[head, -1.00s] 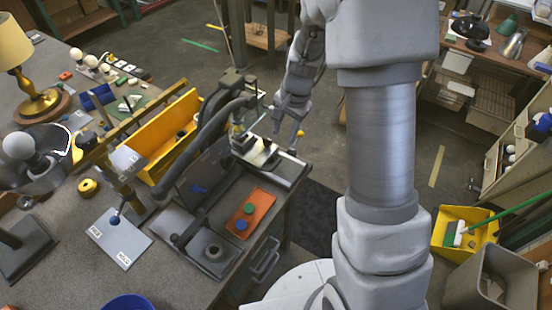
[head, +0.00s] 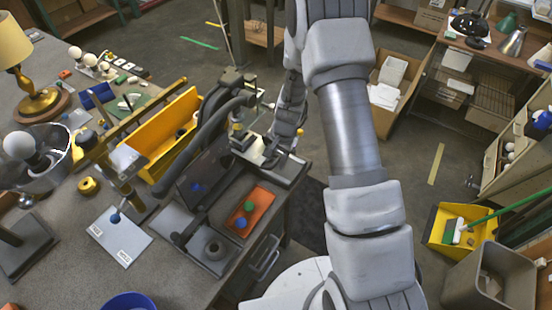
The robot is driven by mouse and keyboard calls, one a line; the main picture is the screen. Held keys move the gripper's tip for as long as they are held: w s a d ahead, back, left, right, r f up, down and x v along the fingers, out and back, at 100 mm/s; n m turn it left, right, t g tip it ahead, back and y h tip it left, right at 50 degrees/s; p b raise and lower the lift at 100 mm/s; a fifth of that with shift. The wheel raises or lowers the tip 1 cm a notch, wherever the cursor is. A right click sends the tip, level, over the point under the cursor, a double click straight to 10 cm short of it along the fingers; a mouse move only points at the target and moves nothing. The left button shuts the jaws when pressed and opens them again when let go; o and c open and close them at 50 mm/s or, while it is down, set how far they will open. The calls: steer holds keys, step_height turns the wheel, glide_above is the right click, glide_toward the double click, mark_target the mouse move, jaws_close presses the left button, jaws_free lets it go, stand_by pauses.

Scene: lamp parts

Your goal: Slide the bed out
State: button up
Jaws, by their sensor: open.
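A dark machine with thick curved black arms (head: 205,135) stands at the bench's right side. Its low grey plate (head: 180,228) carries a round dark ring (head: 214,250). A pale metal and black block (head: 248,147) sits at the machine's far right end, by the bench edge. I cannot tell for sure which of these parts is the bed. My gripper (head: 272,157) is open and low beside that block, at its right side. Its fingertips are small and partly hidden, so I cannot tell whether they touch it.
An orange tray (head: 262,199) with a green and a blue piece lies near the bench's right edge. A yellow bin (head: 160,145) stands left of the machine. A lamp (head: 40,100) and bulbs are farther left. Open floor (head: 400,175) lies right of the bench.

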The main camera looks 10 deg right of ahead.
jaws_close()
stand_by(1.5)
